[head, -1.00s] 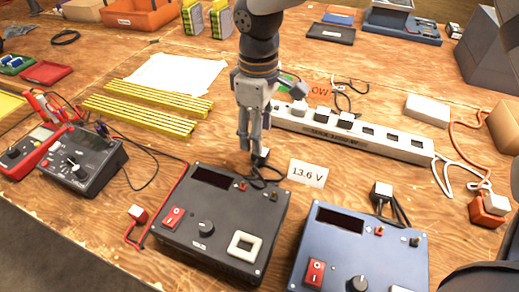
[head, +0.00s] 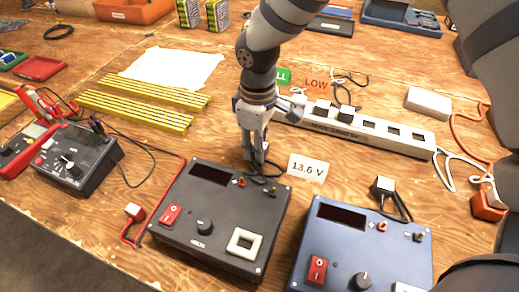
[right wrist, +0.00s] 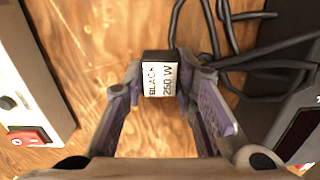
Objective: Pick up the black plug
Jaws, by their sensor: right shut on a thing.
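The black plug (right wrist: 160,78) shows in the right wrist view with a white label reading "BLACK 250 W". My right gripper (right wrist: 160,90) is shut on it, one finger on each side. In the head view my right gripper (head: 254,160) points down at the table just behind the black charger box (head: 220,218). The plug is mostly hidden there by the fingers. A black cable (right wrist: 240,50) lies beside the plug in the wrist view. My left gripper does not show.
A white power strip (head: 350,135) with some plugs lies behind and to the right. A "13.6 V" card (head: 308,168) stands close to the gripper. A blue charger box (head: 365,245) is at the front right. Yellow bars (head: 140,108) lie to the left.

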